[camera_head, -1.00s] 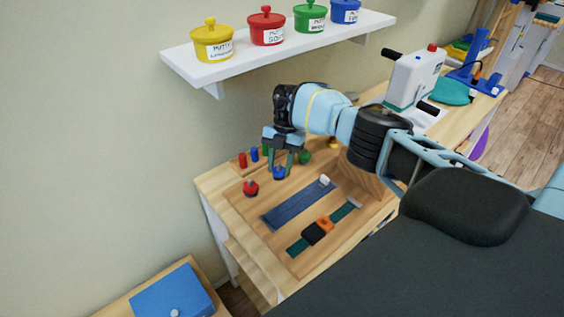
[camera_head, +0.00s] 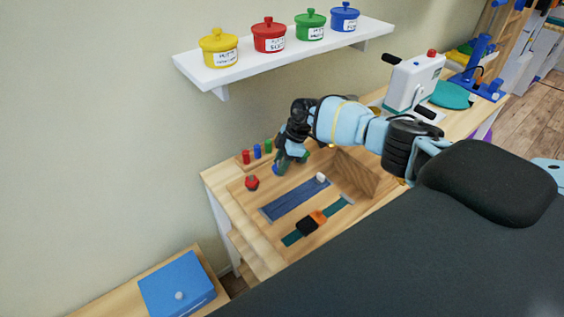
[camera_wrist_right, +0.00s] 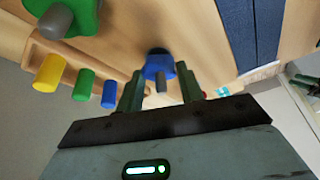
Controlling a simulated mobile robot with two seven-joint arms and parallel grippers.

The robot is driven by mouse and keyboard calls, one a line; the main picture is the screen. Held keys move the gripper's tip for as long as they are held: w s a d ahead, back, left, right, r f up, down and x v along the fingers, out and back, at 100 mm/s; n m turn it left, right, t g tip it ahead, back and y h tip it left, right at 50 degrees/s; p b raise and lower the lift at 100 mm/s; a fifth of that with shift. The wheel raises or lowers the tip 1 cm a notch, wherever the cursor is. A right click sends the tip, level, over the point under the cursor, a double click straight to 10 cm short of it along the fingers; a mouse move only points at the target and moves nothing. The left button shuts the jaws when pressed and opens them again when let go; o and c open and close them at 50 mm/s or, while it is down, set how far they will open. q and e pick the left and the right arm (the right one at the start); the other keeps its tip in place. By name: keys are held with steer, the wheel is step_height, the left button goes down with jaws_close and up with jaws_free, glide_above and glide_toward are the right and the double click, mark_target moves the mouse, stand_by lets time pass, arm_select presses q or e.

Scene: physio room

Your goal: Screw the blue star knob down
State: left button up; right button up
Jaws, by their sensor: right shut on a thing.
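The blue star knob (camera_head: 277,169) is on the wooden board, mostly covered by my right gripper (camera_head: 283,164) in the head view. My left gripper is not in view.
A red knob (camera_head: 252,183) stands left of the blue one, and a green knob (camera_wrist_right: 68,14) shows in the wrist view. Several coloured pegs (camera_head: 257,152) stand behind. A blue strip (camera_head: 295,200) lies in front. A shelf (camera_head: 285,55) with putty pots hangs above.

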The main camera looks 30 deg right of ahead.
steer(key=m+t, duration=0.1)
steer(key=m, duration=0.1)
steer(key=r+m, duration=0.1)
steer(key=m, duration=0.1)
steer(key=shift+w+a+t+h, duration=0.1)
steer(key=shift+w+t+h, duration=0.05)
steer(key=shift+t+h, duration=0.25)
steer(key=shift+m+t+h, duration=0.4)
steer(key=shift+m+h, duration=0.1)
steer(key=shift+m, duration=1.5)
steer(key=o, duration=0.9)
steer(key=shift+a, duration=0.1)
steer(key=shift+c, duration=0.2)
steer(key=shift+o, duration=0.7)
steer(key=shift+s+f, duration=0.2)
steer(key=shift+f, duration=0.1)
steer(key=shift+s, duration=0.15)
